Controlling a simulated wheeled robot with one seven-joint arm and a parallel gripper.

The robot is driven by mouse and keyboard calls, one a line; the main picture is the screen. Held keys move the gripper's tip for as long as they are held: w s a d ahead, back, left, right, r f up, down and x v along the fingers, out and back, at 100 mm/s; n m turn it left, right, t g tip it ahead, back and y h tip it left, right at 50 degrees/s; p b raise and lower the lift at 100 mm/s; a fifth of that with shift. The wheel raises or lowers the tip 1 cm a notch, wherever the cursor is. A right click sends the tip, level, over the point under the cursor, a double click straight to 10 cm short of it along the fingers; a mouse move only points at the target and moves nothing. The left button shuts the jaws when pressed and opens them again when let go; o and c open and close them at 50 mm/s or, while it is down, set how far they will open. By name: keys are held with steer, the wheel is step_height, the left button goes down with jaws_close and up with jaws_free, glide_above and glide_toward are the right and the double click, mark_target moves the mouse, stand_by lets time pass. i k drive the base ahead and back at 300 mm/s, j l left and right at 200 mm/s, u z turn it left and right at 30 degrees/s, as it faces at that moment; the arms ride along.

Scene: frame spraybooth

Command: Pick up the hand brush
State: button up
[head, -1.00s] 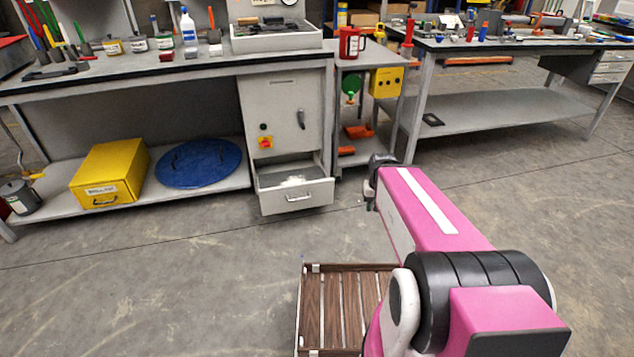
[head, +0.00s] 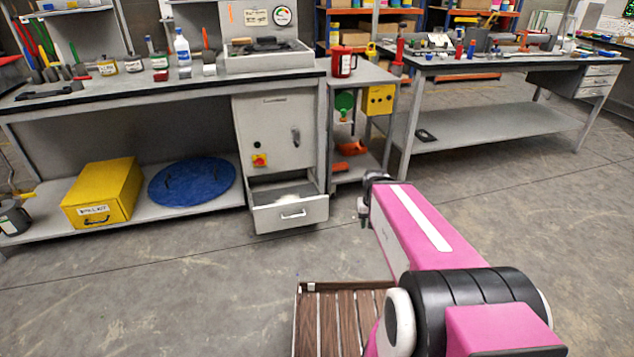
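I cannot tell for sure which thing is the hand brush. Several upright brush-like tools with coloured handles (head: 47,50) stand at the left end of the grey workbench (head: 130,85). A flat dark object with a handle-like end (head: 50,93) lies near them at the bench's front edge. Another dark, long object (head: 262,45) lies in the grey tray (head: 268,62) at the bench's right. My gripper (head: 364,214) is small and dark at the arm's far end, in front of the bench and below its top. Its fingers are too unclear to judge, and nothing shows held.
A drawer (head: 290,213) stands open under the bench. A yellow box (head: 103,193) and blue disc (head: 192,182) sit on the lower shelf. A wooden slatted platform (head: 340,320) lies in front of me. Open floor surrounds it.

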mark_target(343, 168)
steer(key=i+l+z, duration=0.25)
steer(key=i+l, duration=0.2)
steer(key=i, duration=0.3)
steer(key=i+l+z, duration=0.15)
steer(key=i, duration=0.65)
steer(key=i+j+z, duration=0.15)
steer(key=i, duration=0.25)
